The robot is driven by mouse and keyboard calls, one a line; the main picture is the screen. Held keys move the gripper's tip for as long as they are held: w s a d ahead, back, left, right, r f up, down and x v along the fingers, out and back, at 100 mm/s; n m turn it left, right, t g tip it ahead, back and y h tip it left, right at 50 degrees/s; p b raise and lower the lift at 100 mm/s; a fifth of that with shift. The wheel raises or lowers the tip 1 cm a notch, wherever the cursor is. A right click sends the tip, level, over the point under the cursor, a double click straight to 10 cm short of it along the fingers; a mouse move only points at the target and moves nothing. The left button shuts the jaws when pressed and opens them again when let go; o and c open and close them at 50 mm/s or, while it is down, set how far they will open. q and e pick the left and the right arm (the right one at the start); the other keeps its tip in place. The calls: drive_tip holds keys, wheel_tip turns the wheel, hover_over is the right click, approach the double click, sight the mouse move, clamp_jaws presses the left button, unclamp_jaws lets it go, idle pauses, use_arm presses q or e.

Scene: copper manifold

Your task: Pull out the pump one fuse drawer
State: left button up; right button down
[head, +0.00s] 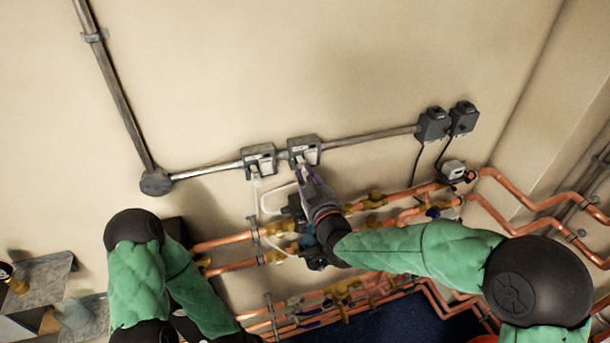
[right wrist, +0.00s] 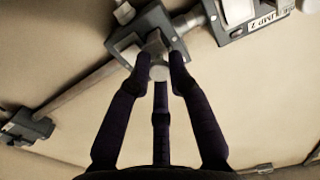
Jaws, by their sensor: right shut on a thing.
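Two grey fuse boxes are on the wall conduit in the head view: a left one (head: 258,158) and a right one (head: 304,148). My right gripper (head: 304,173) reaches up to the right box. In the right wrist view, my right gripper (right wrist: 158,62) is shut on a pale grey drawer (right wrist: 155,43) at the front of this box (right wrist: 127,42). How far the drawer stands out is unclear. The neighbouring box (right wrist: 234,12) at upper right bears a "PUMP 2" label; the held drawer's box shows no readable label. My left gripper is out of view.
Copper pipes (head: 225,241) with brass valves run along the wall below the boxes. Two dark sockets (head: 433,124) with hanging cables are to the right. A grey shelf (head: 48,280) is at lower left.

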drive_tip(key=shift+r, duration=0.15)
drive_tip(key=c, duration=1.2)
unclamp_jaws()
drive_tip(key=shift+o, duration=0.3)
drive_tip(key=shift+s, duration=0.2)
drive_tip(key=shift+d, duration=0.1)
drive_tip(key=v, duration=1.2)
